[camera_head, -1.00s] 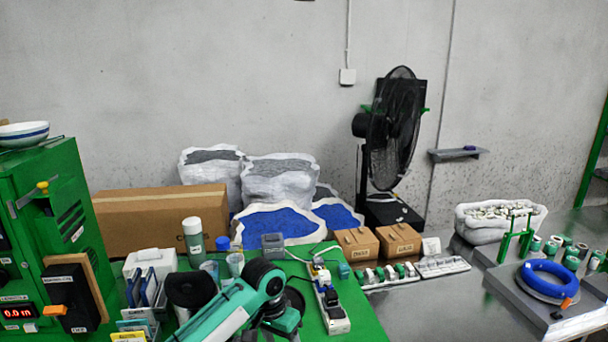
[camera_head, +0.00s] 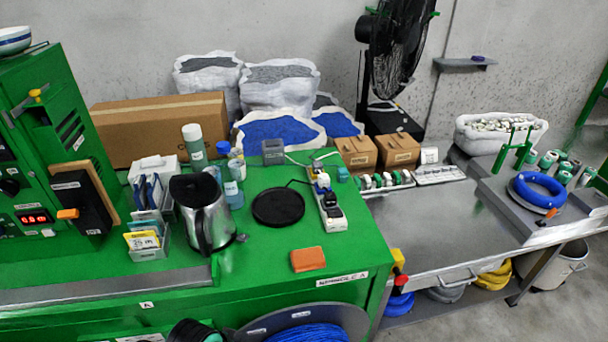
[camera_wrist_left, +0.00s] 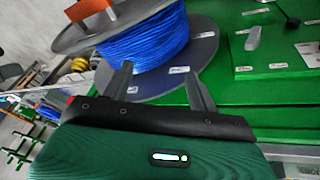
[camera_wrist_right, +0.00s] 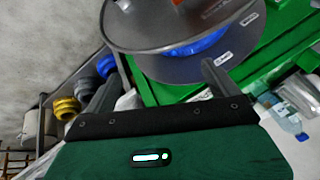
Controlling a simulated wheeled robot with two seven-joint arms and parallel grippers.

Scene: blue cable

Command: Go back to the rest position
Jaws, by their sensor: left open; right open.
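My left gripper (camera_wrist_left: 160,84) shows in the left wrist view, open with its two dark fingers apart and nothing between them. A grey spool wound with blue cable (camera_wrist_left: 145,42) lies beyond its fingertips. My right gripper (camera_wrist_right: 157,82) shows in the right wrist view, also open and empty. The spool (camera_wrist_right: 185,68) fills the top of that view, its blue cable partly hidden by the flange. In the head view neither gripper shows. The blue cable on the spool (camera_head: 305,336) is at the bottom edge, below the green bench front.
The green bench (camera_head: 270,230) carries a kettle (camera_head: 203,215), a black round plate (camera_head: 278,207), a power strip (camera_head: 328,205) and an orange block (camera_head: 308,259). A metal table (camera_head: 420,220) at right holds a blue cable coil (camera_head: 540,190). Yellow coils (camera_head: 494,275) sit below it.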

